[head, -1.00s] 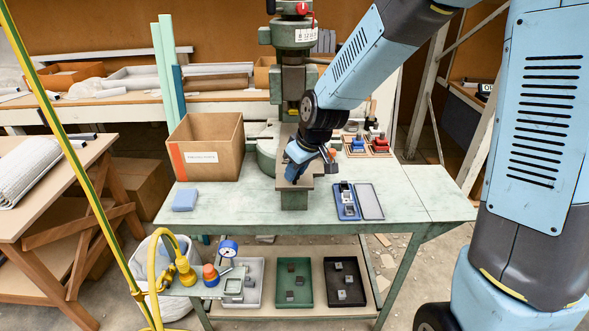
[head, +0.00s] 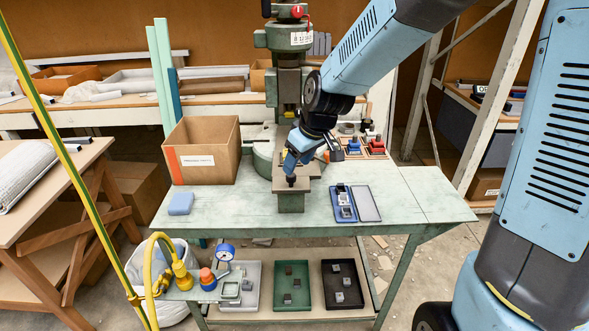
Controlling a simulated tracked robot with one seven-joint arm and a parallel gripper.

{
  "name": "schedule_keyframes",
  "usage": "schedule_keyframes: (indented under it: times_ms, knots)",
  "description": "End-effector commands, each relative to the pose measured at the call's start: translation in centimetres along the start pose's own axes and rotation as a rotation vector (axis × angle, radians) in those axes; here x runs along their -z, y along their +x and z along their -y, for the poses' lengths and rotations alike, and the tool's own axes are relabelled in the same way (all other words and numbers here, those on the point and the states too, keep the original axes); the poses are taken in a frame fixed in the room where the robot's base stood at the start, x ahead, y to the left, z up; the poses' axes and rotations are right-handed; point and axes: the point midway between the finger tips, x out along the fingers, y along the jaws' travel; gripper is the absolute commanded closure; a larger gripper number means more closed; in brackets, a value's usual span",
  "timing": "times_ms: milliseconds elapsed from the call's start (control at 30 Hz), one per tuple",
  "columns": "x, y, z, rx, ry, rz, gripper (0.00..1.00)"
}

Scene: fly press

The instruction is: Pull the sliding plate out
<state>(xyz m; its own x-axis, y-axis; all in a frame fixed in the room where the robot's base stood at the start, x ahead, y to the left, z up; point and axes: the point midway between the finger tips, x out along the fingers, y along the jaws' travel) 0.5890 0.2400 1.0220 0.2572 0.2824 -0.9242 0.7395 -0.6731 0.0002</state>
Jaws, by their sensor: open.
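The green fly press (head: 290,95) stands at the back of the pale green table. The sliding plate (head: 291,187), a flat brown-grey piece, lies on the press bed and reaches toward the table's front edge. My gripper (head: 290,181) points down over the plate's front part. It is open. The fingertips are small and partly hidden by my wrist, so I cannot tell whether they touch the plate. A small yellow piece shows behind my gripper under the press ram.
A cardboard box (head: 202,151) and a blue block (head: 181,204) are on the left of the table. A blue case with grey blocks (head: 343,204) lies open on the right. Below are several trays (head: 293,287). A yellow-green pole (head: 65,150) rises at left.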

Motion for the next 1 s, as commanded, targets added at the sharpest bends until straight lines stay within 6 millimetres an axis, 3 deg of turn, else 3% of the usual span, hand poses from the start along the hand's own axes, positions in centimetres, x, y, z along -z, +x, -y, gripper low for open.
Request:
schedule_keyframes:
  times_ms: [500, 700, 1000]
  knots:
    - [0.1, -7.5, 0.0, -0.002, -0.002, -0.002, 0.46]
    - [0.0, -8.6, 0.1, 0.000, -0.001, -0.001, 0.46]
    - [0.0, -8.7, 0.0, 0.001, 0.000, 0.000, 0.46]
